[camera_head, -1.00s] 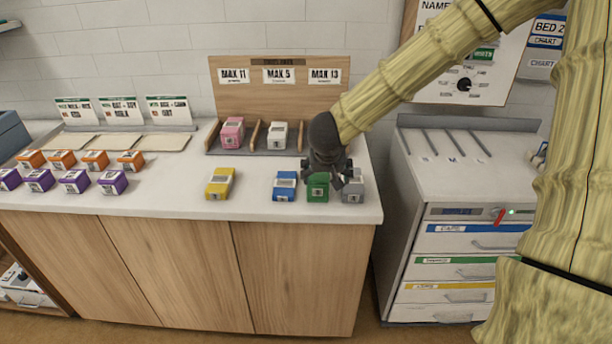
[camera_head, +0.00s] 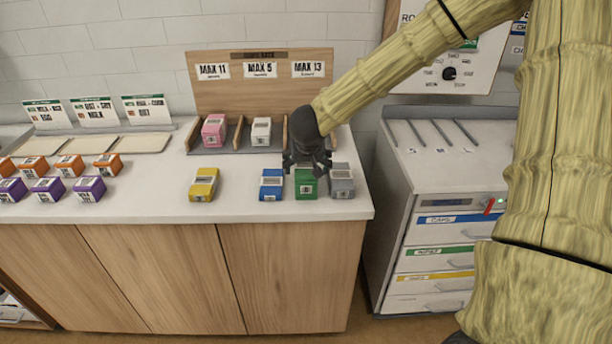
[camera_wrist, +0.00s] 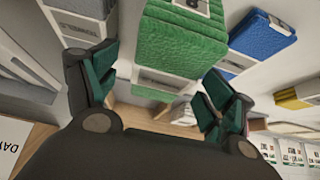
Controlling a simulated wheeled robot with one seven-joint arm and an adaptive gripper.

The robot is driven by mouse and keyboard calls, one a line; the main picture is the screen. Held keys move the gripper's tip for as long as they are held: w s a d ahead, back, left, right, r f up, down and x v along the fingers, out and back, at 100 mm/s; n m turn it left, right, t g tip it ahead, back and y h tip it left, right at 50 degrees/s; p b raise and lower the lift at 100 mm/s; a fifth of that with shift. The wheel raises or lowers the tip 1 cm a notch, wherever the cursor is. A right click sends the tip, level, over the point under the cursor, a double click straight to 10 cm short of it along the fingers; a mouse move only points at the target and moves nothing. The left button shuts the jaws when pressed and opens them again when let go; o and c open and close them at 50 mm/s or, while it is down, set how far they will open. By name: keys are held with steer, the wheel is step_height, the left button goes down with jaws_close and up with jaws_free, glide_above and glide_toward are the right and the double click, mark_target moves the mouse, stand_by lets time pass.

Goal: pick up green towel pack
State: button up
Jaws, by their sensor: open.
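The green towel pack (camera_head: 306,184) stands on the white counter between the blue pack (camera_head: 271,184) and the grey pack (camera_head: 341,182). My gripper (camera_head: 307,167) is over its back edge in the head view and hides part of its top. In the wrist view the green towel pack (camera_wrist: 182,38) fills the upper middle. My gripper's two fingers (camera_wrist: 158,92) are spread apart, one on each side of the pack's lower end in the picture. My gripper is open and holds nothing. I cannot tell whether a finger touches the pack.
The blue pack (camera_wrist: 262,38) and grey pack (camera_wrist: 85,18) flank the green one closely. A yellow pack (camera_head: 204,185) stands further left. A wooden rack (camera_head: 236,136) with pink and white packs is behind. A drawer cabinet (camera_head: 445,180) stands to the right, beyond the counter's edge.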

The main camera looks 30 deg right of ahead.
steer(key=shift+x, duration=2.55)
steer(key=shift+w+r, duration=0.1)
steer(key=c, duration=1.1)
